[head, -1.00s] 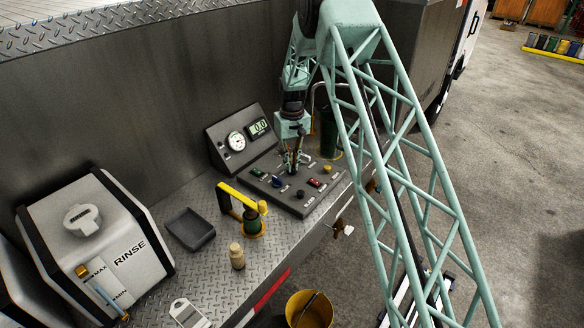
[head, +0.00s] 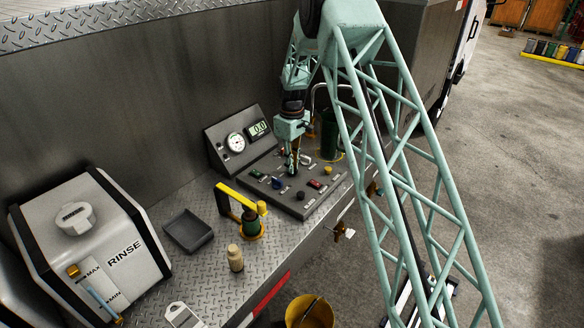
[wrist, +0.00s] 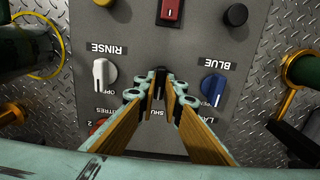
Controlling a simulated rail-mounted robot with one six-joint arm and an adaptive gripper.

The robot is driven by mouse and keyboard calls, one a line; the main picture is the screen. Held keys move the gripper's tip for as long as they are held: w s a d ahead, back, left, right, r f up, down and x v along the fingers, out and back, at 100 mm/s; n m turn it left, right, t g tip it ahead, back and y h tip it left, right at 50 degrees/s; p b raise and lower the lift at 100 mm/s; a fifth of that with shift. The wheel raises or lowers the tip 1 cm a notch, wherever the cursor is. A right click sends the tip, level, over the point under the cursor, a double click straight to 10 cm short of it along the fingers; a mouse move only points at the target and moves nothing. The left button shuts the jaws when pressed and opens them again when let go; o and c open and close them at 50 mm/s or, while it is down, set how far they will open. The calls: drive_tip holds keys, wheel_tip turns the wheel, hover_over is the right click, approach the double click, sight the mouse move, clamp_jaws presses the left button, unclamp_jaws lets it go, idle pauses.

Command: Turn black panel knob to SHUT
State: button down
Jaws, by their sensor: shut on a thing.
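The grey control panel (head: 318,197) lies on the bench; it also shows upside down in the wrist view (wrist: 200,35). My gripper (head: 291,172) points down onto the panel. In the wrist view my gripper (wrist: 159,88) is shut on the black knob (wrist: 159,82), which sits between the fingertips and is mostly hidden by them. The letters "SHU" show on the panel between the fingers. The knob's exact pointing direction cannot be told.
A white RINSE knob (wrist: 104,73) and a blue knob (wrist: 214,88) flank my gripper. A red switch (wrist: 170,12) and a black button (wrist: 236,15) are close by. A gauge box (head: 238,139) stands behind the panel; a yellow-handled pump (head: 248,208) stands left of it.

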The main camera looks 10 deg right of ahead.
idle(0.3)
drive_tip(key=c, duration=2.7)
unclamp_jaws()
drive_tip(key=shift+c, duration=0.2)
drive_tip(key=shift+r, duration=0.1)
wheel_tip(320, 180, up, 12)
